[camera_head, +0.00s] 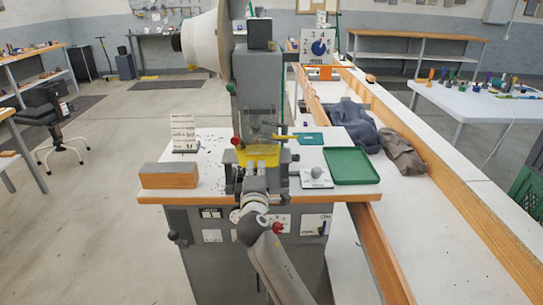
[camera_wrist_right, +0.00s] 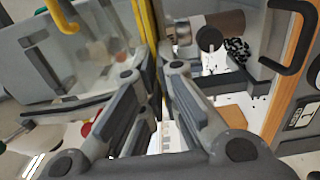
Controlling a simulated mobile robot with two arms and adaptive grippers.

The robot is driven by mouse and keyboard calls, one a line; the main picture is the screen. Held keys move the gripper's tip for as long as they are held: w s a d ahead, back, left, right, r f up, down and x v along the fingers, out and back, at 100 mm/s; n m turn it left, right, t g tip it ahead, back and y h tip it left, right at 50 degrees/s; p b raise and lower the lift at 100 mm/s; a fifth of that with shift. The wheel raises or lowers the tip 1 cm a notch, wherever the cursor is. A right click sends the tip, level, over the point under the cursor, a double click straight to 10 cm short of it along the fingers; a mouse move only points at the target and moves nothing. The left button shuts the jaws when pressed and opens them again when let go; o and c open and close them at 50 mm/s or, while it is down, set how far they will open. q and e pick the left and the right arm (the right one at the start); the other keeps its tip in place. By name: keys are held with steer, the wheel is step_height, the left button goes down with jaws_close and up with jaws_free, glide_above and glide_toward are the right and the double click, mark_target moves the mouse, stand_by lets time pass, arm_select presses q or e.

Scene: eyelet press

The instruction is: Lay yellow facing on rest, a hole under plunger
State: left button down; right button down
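The yellow facing (camera_head: 258,154) is in front of the grey press column (camera_head: 258,85), above the near part of the press table. In the wrist view the facing (camera_wrist_right: 149,45) shows edge-on as a narrow yellow strip between the fingertips. My right gripper (camera_head: 252,177) is shut on its near edge; the fingers also show in the wrist view (camera_wrist_right: 153,68). A clear guard (camera_head: 262,122) is on the press behind the facing. I cannot make out the rest, the plunger tip or the facing's holes. My left gripper is not in view.
On the white press table (camera_head: 215,150) are a wooden block (camera_head: 169,176), a white card rack (camera_head: 183,134), a green tray (camera_head: 351,166) and a plate with a grey knob (camera_head: 317,178). A red ball knob (camera_head: 235,141) is close left of the facing. Dark cloth (camera_head: 350,121) lies at right.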

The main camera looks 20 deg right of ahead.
steer(key=c, duration=1.6)
jaws_free()
steer(key=shift+o, duration=0.2)
steer(key=shift+s, duration=0.1)
steer(key=shift+p+v, duration=0.45)
steer(key=shift+v, duration=0.55)
steer(key=shift+p+v, duration=0.65)
steer(key=shift+v, duration=1.85)
